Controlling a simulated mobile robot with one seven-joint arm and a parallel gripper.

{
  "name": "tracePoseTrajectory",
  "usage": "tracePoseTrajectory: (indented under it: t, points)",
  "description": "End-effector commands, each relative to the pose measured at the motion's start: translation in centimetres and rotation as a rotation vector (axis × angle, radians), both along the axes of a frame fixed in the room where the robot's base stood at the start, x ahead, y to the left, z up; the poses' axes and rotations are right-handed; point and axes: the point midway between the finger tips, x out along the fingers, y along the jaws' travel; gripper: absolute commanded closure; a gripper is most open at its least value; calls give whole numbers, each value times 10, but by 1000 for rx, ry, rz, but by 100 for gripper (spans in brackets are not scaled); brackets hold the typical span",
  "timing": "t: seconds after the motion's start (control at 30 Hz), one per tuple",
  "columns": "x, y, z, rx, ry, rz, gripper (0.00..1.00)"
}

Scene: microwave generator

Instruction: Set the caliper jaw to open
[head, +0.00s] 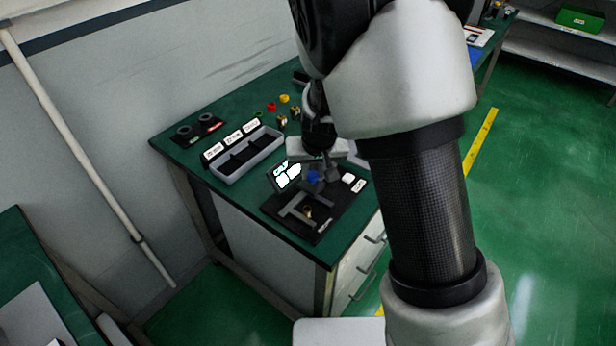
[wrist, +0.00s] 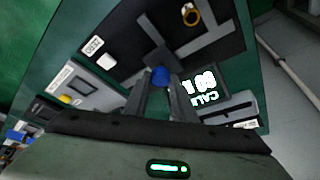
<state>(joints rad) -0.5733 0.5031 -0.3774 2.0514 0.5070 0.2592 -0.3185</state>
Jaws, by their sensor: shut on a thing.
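The caliper (head: 293,212) is a grey tool on a black mat (head: 330,222) near the front corner of the green bench. Its grey body also shows in the wrist view (wrist: 207,48). Its blue knob (wrist: 159,75) sits between my fingertips. My gripper (wrist: 160,82) points down at the caliper and is shut on the blue knob, which also shows in the head view (head: 313,177). A small brass ring (wrist: 191,14) lies by the jaws. The exact jaw gap is hard to tell. A lit display (wrist: 205,87) stands beside the caliper, its text partly covered.
A white button (head: 348,178) sits on the mat to the right of the knob. A grey compartment tray (head: 247,156) with labels stands behind on the left. Several small coloured parts lie past it. My arm hides the bench's right side.

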Motion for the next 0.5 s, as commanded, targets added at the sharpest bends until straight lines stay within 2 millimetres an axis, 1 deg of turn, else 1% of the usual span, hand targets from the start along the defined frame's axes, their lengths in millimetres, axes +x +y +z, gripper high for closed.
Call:
tracePoseTrajectory:
  t: [0.17,0.2,0.3,0.5]
  points:
    - [3,-3,2,-4,-8,-3,100]
    - [3,-3,2,-4,-9,-3,71]
    - [3,-3,2,-4,-9,-3,57]
    - [2,-2,1,-3,-6,-2,57]
